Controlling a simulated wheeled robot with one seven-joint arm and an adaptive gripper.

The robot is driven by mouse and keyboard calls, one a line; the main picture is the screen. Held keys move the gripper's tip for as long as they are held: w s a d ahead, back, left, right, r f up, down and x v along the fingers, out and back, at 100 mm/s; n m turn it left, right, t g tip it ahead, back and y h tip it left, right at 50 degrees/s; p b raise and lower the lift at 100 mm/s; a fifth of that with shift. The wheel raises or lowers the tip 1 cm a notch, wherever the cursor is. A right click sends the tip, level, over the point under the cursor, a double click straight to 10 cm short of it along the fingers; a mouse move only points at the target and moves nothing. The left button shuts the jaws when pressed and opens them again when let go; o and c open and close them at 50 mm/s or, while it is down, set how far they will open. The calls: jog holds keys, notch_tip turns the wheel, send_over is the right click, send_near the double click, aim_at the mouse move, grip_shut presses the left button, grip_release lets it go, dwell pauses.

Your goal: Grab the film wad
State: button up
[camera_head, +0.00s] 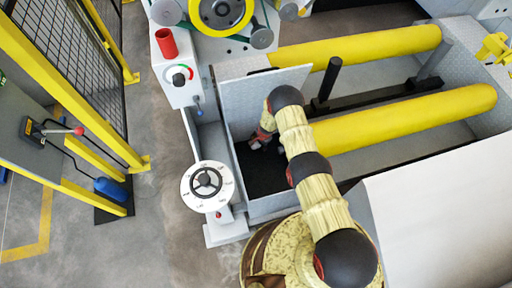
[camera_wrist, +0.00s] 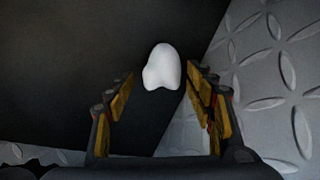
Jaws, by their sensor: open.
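The film wad (camera_wrist: 162,67) is a small white rounded lump in the wrist view. It lies on a dark surface (camera_wrist: 70,60), just ahead of my gripper (camera_wrist: 160,85). My gripper is open, with one finger to the left and one to the right of the wad's near part. I cannot tell whether either finger touches it. In the head view my gripper (camera_head: 262,142) is small, reaching down into a bay with a dark floor beside a grey metal panel. The wad cannot be made out in that view.
A grey tread-plate wall (camera_wrist: 270,70) stands close on the right in the wrist view. Yellow rollers (camera_head: 405,118) lie right of the bay in the head view. A dial handwheel (camera_head: 207,186) stands at its left, and a yellow mesh fence (camera_head: 75,60) further left.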

jog(key=shift+c, duration=0.4)
jog(key=c, duration=1)
